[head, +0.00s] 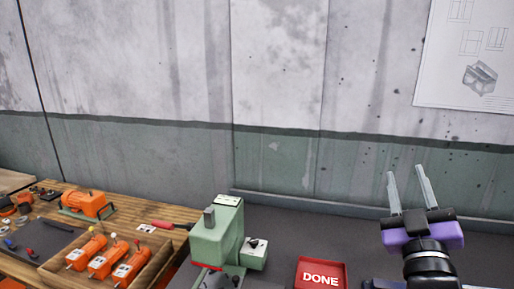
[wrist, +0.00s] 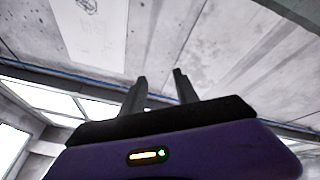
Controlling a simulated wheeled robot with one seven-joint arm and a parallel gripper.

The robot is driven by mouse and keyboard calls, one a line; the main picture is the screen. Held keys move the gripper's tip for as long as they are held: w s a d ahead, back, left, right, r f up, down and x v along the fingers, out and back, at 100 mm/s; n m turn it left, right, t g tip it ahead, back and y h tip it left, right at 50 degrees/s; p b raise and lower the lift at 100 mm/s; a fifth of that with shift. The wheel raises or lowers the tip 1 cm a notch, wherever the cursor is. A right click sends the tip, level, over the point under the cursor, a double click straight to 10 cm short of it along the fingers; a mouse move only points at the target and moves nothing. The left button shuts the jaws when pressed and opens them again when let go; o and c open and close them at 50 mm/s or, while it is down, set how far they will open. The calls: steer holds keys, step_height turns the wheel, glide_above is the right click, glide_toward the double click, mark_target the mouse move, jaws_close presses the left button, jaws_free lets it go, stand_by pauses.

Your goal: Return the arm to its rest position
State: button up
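My gripper (head: 408,185) is raised at the right of the head view, with its two grey fingers pointing up and apart. Nothing is between the fingers. In the wrist view the gripper (wrist: 160,82) shows its purple body and two separate dark fingers against the wall and ceiling. It touches nothing in either view.
A green machine (head: 215,240) stands near the bottom centre. A red tray marked DONE (head: 320,273) lies to its right, left of my arm. A wooden bench (head: 125,207) at left holds orange devices (head: 86,252) and a red-handled tool (head: 168,225). The wall (head: 280,80) behind is bare except for a poster (head: 465,55).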

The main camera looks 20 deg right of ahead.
steer(key=s+a+f+n+t+y, duration=0.2)
steer(key=s+a+f+n+y, duration=0.45)
steer(key=a+f+y, duration=0.65)
steer(key=s+a+f+m+g, duration=0.3)
steer(key=s+f, duration=0.5)
steer(key=s, duration=0.4)
steer(key=s+a+f+m+g, duration=0.3)
steer(key=s+a+f, duration=0.3)
steer(key=s, duration=0.6)
step_height(320, 180, down, 2)
steer(key=shift+f+g+h, duration=0.15)
steer(key=shift+g+h, duration=0.25)
